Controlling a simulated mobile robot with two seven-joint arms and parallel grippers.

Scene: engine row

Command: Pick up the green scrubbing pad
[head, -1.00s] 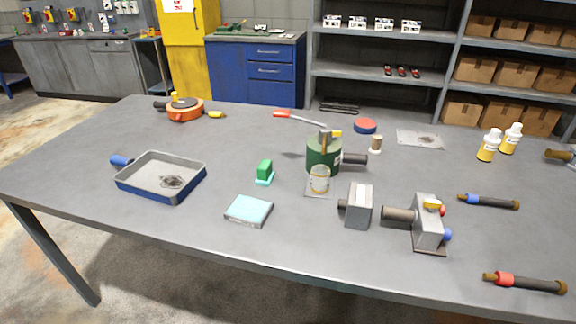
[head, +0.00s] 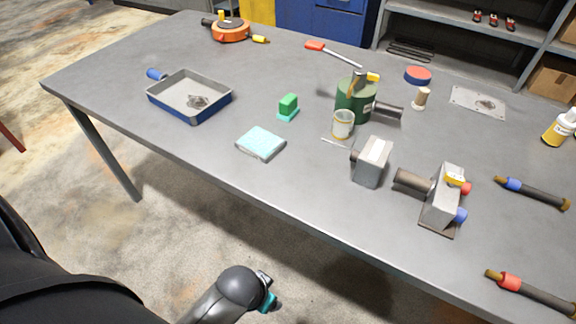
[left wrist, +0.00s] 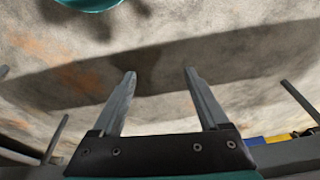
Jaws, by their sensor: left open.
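A green block on a thin teal base (head: 288,105), which looks like the scrubbing pad with a grip, stands upright on the grey table (head: 300,185), left of the middle. A flat pale-teal pad (head: 260,143) with a greyish edge lies just in front of it, nearer the table's front edge. My left arm shows low in the head view, below and in front of the table. In the left wrist view my left gripper (left wrist: 160,75) is open and empty, with only floor beyond its fingers. My right gripper is out of view.
A blue-rimmed tray (head: 190,98) stands left of the green block. A dark green canister (head: 357,98), a small jar (head: 343,124) and a grey boxy part (head: 371,162) stand to its right. The table's front edge lies between my left arm and these things.

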